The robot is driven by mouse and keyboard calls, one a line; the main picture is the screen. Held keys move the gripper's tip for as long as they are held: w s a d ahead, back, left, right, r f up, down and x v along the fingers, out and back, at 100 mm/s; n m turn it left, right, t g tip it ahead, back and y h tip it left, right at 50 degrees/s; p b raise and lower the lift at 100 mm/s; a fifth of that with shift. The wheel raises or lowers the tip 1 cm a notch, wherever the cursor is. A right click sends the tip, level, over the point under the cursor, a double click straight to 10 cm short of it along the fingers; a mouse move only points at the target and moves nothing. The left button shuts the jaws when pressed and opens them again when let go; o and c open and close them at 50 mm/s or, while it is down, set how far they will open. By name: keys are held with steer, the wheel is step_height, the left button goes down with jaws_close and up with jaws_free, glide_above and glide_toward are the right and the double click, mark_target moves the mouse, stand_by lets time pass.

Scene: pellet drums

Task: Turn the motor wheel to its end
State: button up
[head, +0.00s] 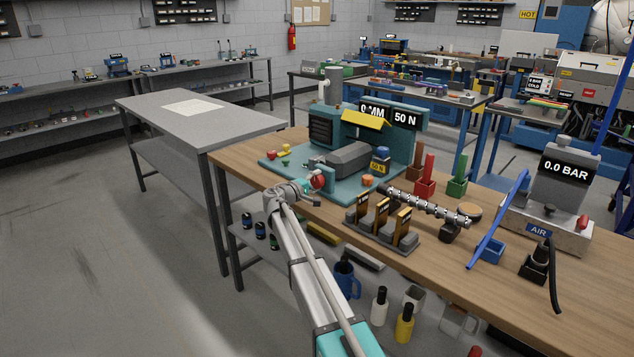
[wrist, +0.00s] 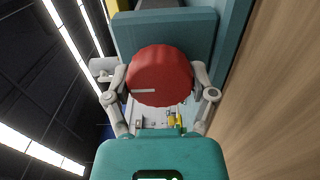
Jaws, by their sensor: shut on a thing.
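The motor wheel is a red round knob (wrist: 158,76) with a short white mark on its left side in the wrist view. It sits on a teal plate of the machine. My gripper (wrist: 160,92) has one finger on each side of the wheel and is shut on it. In the head view the red wheel (head: 317,181) shows at the front of the teal machine (head: 402,140), partly behind my gripper (head: 303,187). The machine's displays read "0 MM" and "50 N".
The machine stands on a wooden bench (head: 560,262). Right of it are a row of grey and brass blocks (head: 380,228), a metal screw shaft (head: 428,207), red and green bins, and an air unit (head: 560,185) reading "0.0 BAR". A grey table (head: 240,122) stands behind at left.

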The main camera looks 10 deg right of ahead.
steer(key=o, duration=1)
steer(key=shift+o, duration=0.2)
steer(key=v, duration=1.2)
